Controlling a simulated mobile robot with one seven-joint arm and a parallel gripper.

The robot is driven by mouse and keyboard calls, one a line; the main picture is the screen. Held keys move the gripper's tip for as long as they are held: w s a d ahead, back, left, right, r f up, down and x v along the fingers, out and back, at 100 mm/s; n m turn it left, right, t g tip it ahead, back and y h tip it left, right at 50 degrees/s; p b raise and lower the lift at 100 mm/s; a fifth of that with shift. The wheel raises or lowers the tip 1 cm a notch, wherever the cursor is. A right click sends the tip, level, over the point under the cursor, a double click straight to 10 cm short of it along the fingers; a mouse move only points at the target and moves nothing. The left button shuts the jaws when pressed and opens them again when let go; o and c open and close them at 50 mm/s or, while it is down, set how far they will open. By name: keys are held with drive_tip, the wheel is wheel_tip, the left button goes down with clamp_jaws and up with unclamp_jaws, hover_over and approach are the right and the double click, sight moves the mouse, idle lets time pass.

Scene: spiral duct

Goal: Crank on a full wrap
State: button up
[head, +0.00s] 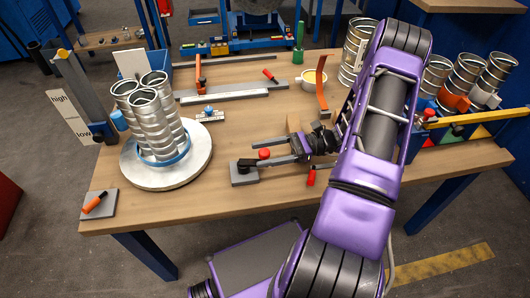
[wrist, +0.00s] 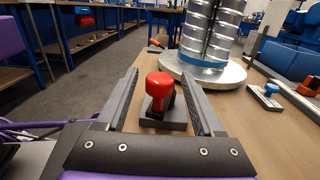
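A bundle of silvery spiral ducts (head: 155,115) stands upright on a round pale turntable (head: 190,168), with a blue band (head: 170,162) around its lower part. It also shows in the wrist view (wrist: 212,35), its top cut off. A red knob (wrist: 158,85) stands on a small dark grey base (wrist: 176,115); in the head view the knob (head: 264,153) is at the front middle of the table. My gripper (wrist: 160,75) is open, one finger on each side of the knob, with visible gaps. I cannot tell whether the knob is the crank's handle.
An orange-handled tool on a grey plate (head: 97,204) lies at the table's front left corner. A blue-knobbed block (head: 209,114) is right of the turntable. An upright orange strip (head: 321,85) stands behind my gripper. More ducts (head: 467,72) stand at the right. Wood is bare between turntable and gripper.

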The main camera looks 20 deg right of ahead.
drive_tip(key=v, duration=1.2)
drive_tip(key=shift+r, duration=0.1)
drive_tip(key=w+a+r+n+g+h+p, duration=0.1)
drive_tip(key=a+r+n+g+h+p, duration=0.15)
drive_tip(key=a+r+h, duration=0.55)
drive_tip(key=w+a+r+n+g+h+p, duration=0.1)
drive_tip(key=a+r+n+h, duration=0.3)
drive_tip(key=r+h, duration=0.65)
drive_tip(key=shift+m+y, duration=0.25)
drive_tip(key=shift+y, duration=0.2)
drive_tip(key=f+b, duration=0.1)
drive_tip(key=f, duration=0.4)
drive_tip(key=f+b, duration=0.1)
drive_tip(key=f, duration=0.5)
drive_tip(key=f+b, duration=0.2)
drive_tip(key=f, duration=0.3)
drive_tip(key=shift+w+f, duration=0.2)
drive_tip(key=shift+w, duration=0.05)
clamp_jaws()
